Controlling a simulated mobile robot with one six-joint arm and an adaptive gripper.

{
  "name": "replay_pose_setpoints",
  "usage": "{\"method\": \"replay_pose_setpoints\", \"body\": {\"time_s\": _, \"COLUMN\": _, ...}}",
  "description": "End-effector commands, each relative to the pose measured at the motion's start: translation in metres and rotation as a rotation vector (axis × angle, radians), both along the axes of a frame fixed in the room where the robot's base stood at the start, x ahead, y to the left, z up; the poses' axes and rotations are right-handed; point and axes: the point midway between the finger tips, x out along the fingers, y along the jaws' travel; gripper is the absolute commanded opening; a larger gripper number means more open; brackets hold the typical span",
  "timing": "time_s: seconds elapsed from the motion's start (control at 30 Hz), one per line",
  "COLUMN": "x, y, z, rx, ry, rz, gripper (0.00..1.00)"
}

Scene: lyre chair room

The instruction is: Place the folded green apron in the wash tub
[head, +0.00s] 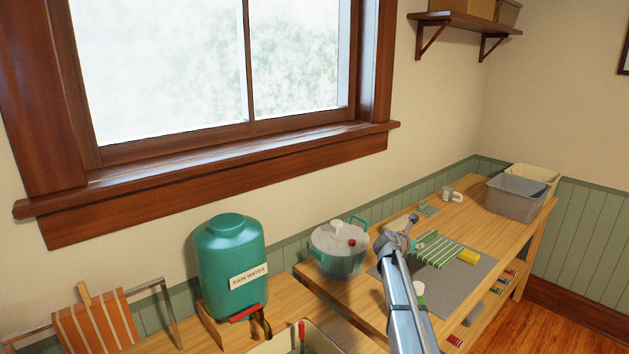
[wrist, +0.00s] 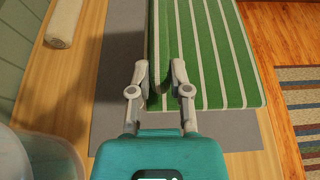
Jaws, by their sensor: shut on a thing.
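The folded green apron with pale stripes (head: 437,251) lies on a grey mat (head: 392,268) on the wooden bench. In the wrist view the apron (wrist: 220,55) fills the upper middle, and my gripper (wrist: 158,74) is shut on its near left edge. In the head view my arm hides part of the mat, and my fingertips are hard to make out. A grey tub (head: 515,196) stands at the far end of the bench, with a cream tub (head: 537,173) behind it. I cannot tell which is the wash tub.
A lidded teal pot (head: 338,262) stands left of the mat, and a green rain water dispenser (head: 231,262) farther left. A yellow item (head: 468,256) lies beside the apron. A mug (head: 453,195) and small striped cloth (head: 428,209) are behind. A rolled cream cloth (wrist: 64,22) shows in the wrist view.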

Motion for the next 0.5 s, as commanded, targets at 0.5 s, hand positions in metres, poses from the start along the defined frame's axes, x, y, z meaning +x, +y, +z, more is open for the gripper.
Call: {"method": "replay_pose_setpoints", "body": {"time_s": 0.5, "x": 0.000, "y": 0.000, "z": 0.059, "rx": 0.000, "ry": 0.000, "rz": 0.000, "gripper": 0.00}}
